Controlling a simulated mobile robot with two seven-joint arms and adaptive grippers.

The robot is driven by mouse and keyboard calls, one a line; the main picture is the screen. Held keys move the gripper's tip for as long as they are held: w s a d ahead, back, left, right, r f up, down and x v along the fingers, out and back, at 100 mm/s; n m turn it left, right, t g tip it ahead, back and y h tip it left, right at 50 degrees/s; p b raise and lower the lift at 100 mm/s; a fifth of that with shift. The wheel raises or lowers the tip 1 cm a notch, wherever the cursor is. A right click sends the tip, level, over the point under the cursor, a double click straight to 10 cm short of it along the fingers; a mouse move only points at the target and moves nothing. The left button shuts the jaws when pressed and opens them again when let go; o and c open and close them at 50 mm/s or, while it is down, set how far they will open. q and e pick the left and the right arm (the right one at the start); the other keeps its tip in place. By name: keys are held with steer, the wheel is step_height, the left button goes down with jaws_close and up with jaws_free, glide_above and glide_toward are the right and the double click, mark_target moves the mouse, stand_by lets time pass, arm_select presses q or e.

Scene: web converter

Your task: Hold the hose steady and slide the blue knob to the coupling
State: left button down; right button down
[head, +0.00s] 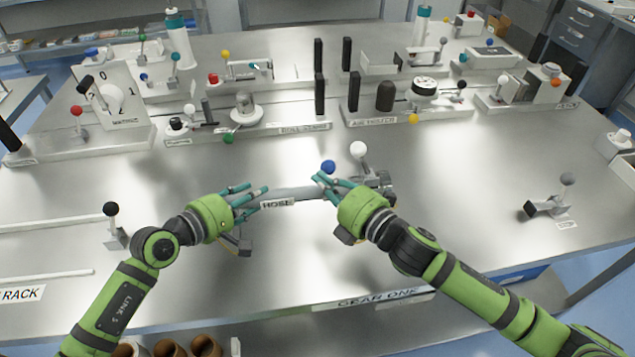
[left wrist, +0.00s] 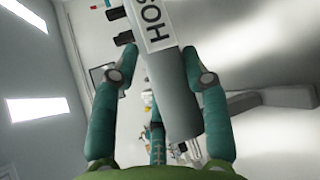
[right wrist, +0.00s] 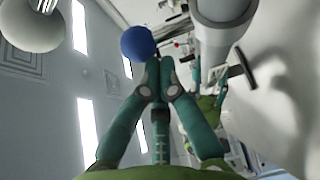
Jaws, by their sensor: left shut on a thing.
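The grey hose (head: 303,191) runs level between my two grippers, with a HOSE label on it. My left gripper (head: 260,196) is shut on the hose; the left wrist view shows the hose (left wrist: 178,98) between its fingers. The blue knob (head: 328,167) is just beyond the fingertips of my right gripper (head: 322,179). In the right wrist view the blue knob (right wrist: 138,43) is at the tips of the fingers, which are drawn together; contact is unclear. A grey fitting (head: 380,181), perhaps the coupling, is right of my right gripper and partly hidden by it.
A white ball knob (head: 358,149) stands close behind my right gripper. A black-knobbed lever (head: 112,212) is left of my left arm, and a grey-knobbed lever (head: 550,205) is at the right. Several devices line the back. The steel table (head: 470,180) is clear at middle right.

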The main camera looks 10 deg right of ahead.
arm_select(q)
steer(key=shift+s+a+f, duration=0.15)
steer(key=shift+a+f, duration=0.1)
steer(key=shift+f, duration=0.4)
arm_select(e)
steer(key=shift+w+d, duration=0.2)
steer(key=shift+d, duration=0.1)
arm_select(q)
steer(key=shift+d, duration=0.1)
arm_select(e)
steer(key=s+a, duration=0.2)
steer(key=a, duration=0.2)
steer(key=v, duration=0.9)
steer(key=shift+s+f, duration=0.2)
steer(key=shift+s, duration=0.05)
arm_select(q)
steer(key=shift+r, duration=0.3)
arm_select(e)
steer(key=shift+w+r, duration=0.1)
arm_select(q)
steer(key=c, duration=0.5)
jaws_free()
steer(key=shift+c, duration=0.2)
steer(key=shift+w+r, duration=0.15)
steer(key=shift+w, duration=0.1)
arm_select(e)
steer(key=shift+w, duration=0.1)
arm_select(q)
steer(key=shift+r, duration=0.1)
